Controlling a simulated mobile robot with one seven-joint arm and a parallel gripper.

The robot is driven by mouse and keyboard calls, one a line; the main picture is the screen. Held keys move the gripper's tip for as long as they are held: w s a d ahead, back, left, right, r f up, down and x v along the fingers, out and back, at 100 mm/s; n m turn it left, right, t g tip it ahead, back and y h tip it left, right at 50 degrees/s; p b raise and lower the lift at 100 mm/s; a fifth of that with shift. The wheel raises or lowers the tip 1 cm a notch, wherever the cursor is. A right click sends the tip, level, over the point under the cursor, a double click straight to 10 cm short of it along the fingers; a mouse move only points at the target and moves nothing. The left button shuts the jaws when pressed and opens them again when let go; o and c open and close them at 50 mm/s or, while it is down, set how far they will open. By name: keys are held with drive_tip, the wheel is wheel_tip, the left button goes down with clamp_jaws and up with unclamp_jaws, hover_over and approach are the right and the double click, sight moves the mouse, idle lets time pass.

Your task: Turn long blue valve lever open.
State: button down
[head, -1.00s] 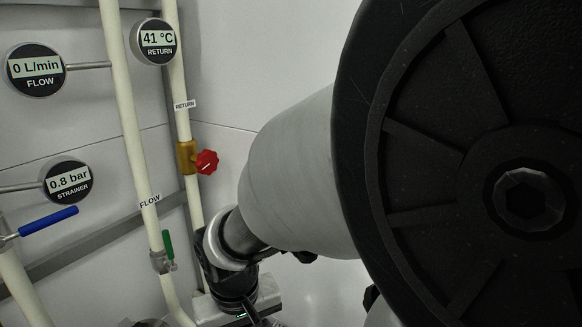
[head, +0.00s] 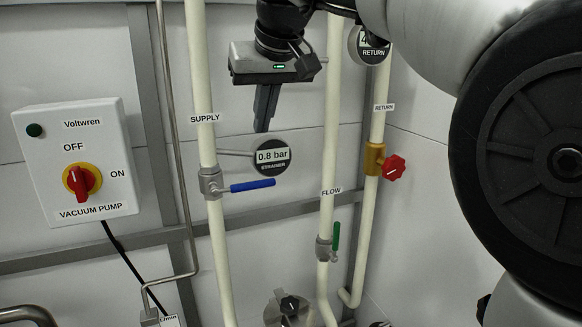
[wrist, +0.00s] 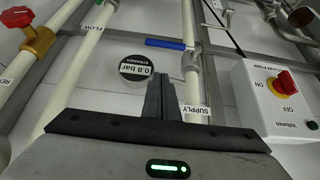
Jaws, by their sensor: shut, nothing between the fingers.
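The long blue valve lever (head: 252,185) sits on a grey metal valve (head: 211,183) on the pipe labelled SUPPLY. It points right, roughly across the pipe. It also shows in the wrist view (wrist: 165,43), beyond my fingertips. My gripper (head: 262,128) hangs pointing down above the lever, in front of the wall and near the 0.8 bar strainer gauge (head: 272,156). In the wrist view its fingers (wrist: 161,77) are together and empty, apart from the lever.
A short green lever (head: 336,236) is on the FLOW pipe and a red knob (head: 393,167) on the RETURN pipe. A vacuum pump switch box (head: 77,160) is on the left wall.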

hover_over(243, 187)
drive_tip(key=w+d, duration=0.1)
drive_tip(key=d, duration=0.2)
wheel_tip(243, 187, down, 8)
drive_tip(key=shift+w+a+r, duration=0.1)
drive_tip(key=shift+w+a, duration=0.05)
drive_tip(key=shift+s+f+b, duration=0.15)
drive_tip(key=shift+f+b, duration=0.1)
drive_tip(key=shift+f, duration=0.8)
drive_tip(key=shift+s+f+b, duration=0.1)
drive_tip(key=shift+f+b, duration=0.15)
drive_tip(key=shift+f, duration=0.75)
drive_tip(key=shift+d+f, duration=0.1)
drive_tip(key=shift+d, duration=0.1)
drive_tip(key=shift+d+f+y, duration=0.1)
drive_tip(key=shift+f+y, duration=0.1)
drive_tip(key=shift+y, duration=0.2)
